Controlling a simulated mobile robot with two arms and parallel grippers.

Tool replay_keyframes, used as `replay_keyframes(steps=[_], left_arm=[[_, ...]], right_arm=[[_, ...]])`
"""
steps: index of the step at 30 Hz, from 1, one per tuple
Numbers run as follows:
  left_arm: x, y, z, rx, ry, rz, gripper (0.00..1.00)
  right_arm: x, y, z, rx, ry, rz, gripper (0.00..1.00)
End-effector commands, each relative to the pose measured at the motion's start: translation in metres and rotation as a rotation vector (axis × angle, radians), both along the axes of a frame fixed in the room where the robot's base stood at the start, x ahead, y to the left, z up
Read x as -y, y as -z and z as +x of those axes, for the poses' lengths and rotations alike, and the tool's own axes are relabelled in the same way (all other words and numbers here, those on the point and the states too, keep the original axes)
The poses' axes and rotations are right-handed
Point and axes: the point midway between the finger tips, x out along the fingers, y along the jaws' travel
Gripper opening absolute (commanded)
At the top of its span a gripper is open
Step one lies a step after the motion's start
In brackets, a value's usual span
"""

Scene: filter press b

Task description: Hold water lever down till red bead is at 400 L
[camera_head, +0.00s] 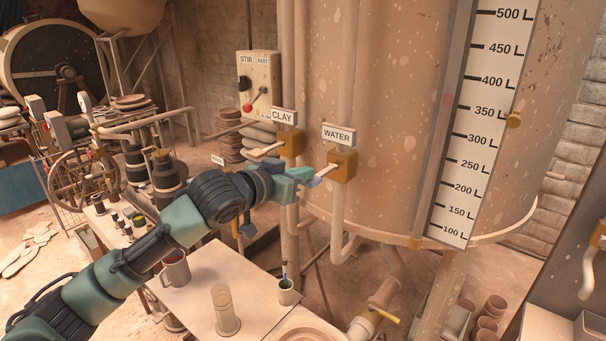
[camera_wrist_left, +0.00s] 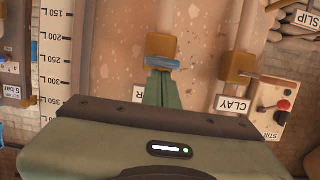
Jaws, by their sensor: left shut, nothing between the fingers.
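The WATER valve (camera_head: 343,165) is a brass block on a pipe under its label (camera_head: 338,134). Its pale lever (camera_head: 318,173) points left and slightly down. My left gripper (camera_head: 313,181) is shut and empty, its tips close to the lever; I cannot tell whether they touch. In the left wrist view the shut fingers (camera_wrist_left: 162,66) overlap the brass valve (camera_wrist_left: 160,46), and the lever is mostly hidden. A faint reddish spot, likely the red bead (camera_head: 448,98), shows in the sight tube a little above the 350 L level. My right gripper is not in view.
The CLAY valve (camera_head: 291,143) and its lever (camera_head: 266,150) sit just left of the WATER valve. The scale board (camera_head: 480,130) is on the tank at right.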

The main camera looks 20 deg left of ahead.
Motion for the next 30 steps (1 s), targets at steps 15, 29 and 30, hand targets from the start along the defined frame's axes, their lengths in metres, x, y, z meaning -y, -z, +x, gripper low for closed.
replay_keyframes(steps=[15,29,30], left_arm=[[0.001,0.047,-0.003,0.256,0.002,-0.099,0.0],[0.0,0.06,0.0,0.427,-0.001,-0.156,0.0],[0.0,0.06,0.0,0.428,-0.001,-0.156,0.0]], right_arm=[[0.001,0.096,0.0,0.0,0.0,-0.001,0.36],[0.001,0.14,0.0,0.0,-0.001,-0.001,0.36],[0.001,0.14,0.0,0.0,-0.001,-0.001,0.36]])
